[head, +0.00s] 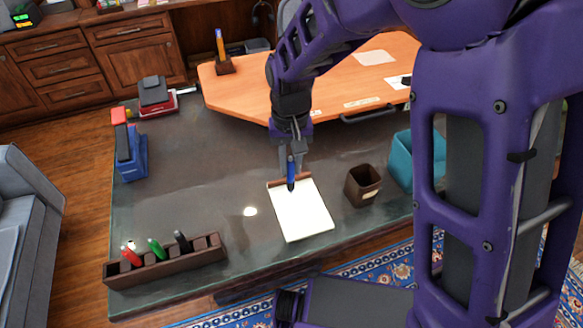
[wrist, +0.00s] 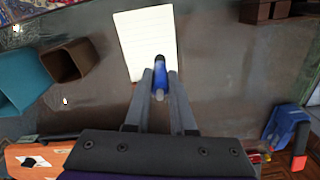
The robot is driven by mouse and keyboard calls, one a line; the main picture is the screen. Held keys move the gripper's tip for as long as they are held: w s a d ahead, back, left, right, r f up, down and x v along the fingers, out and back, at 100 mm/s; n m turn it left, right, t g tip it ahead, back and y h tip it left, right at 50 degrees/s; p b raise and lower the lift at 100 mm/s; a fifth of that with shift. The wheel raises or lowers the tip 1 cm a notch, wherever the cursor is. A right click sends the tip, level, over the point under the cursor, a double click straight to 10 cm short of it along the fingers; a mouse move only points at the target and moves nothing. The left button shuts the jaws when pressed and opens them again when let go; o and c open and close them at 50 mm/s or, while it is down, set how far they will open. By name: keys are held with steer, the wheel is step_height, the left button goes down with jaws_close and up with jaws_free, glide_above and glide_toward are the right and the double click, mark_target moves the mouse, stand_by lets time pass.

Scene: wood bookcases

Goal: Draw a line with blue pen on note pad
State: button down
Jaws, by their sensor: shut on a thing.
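My gripper (head: 291,165) is shut on the blue pen (head: 291,178) and holds it upright over the far end of the note pad (head: 302,212). In the wrist view the blue pen (wrist: 160,73) sits between the two grey fingers of my gripper (wrist: 161,82), with the pad (wrist: 146,40) behind it. The pad is white with a brown top strip and lies on the dark desk top. I cannot tell whether the pen's tip touches the paper. I see no clear blue line on it.
A brown pen holder (head: 170,262) with red, green and black pens stands front left on the desk (head: 220,170). A brown cup (head: 363,186) and a teal bin (head: 418,158) stand right of the pad. A blue-and-red stapler-like object (head: 129,150) stands far left.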

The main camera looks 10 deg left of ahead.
mark_target(292, 189)
steer(key=shift+f, duration=0.1)
steer(key=shift+f+b, duration=2.4)
steer(key=shift+f, duration=0.95)
steer(key=shift+f+b, duration=0.45)
steer(key=shift+f, duration=0.15)
steer(key=shift+d, duration=0.15)
steer(key=shift+w+d, duration=0.35)
steer(key=shift+d, duration=0.1)
steer(key=shift+d, duration=0.15)
steer(key=shift+w+d, duration=0.35)
steer(key=shift+d, duration=0.15)
steer(key=shift+w+d, duration=0.35)
steer(key=shift+d, duration=0.25)
